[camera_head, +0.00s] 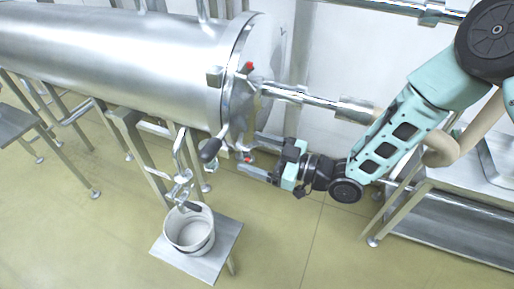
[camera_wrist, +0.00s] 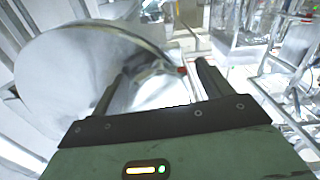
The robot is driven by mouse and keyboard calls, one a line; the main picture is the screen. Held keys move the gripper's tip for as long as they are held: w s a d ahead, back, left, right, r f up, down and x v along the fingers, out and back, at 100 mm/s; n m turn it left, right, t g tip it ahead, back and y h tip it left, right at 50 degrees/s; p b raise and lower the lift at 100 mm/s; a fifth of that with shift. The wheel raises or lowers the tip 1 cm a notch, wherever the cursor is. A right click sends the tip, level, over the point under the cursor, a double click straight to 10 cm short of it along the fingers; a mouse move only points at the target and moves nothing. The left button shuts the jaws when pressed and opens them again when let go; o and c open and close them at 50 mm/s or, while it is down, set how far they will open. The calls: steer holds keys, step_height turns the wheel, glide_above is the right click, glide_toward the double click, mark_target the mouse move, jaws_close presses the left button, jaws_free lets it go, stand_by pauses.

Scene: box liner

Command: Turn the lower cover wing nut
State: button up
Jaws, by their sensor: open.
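Whether either finger touches the nut cannot be told. An upper red-tipped wing nut (camera_head: 248,66) sits higher on the cover rim.
The large steel vessel (camera_head: 120,50) fills the upper left. A black-handled lever (camera_head: 211,149) hangs close to my gripper's left. A white bucket (camera_head: 189,232) stands on a low steel stand below. A steel bench (camera_head: 455,215) is at the right. The floor between is clear.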

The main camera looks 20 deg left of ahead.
steer(key=shift+a, duration=0.15)
steer(key=c, duration=1)
steer(key=shift+m+b, duration=0.35)
steer(key=shift+m, duration=0.05)
steer(key=m+b, duration=0.4)
steer(key=m, duration=1.3)
steer(key=shift+w+f+m+b, duration=0.1)
steer(key=shift+m+b, duration=0.3)
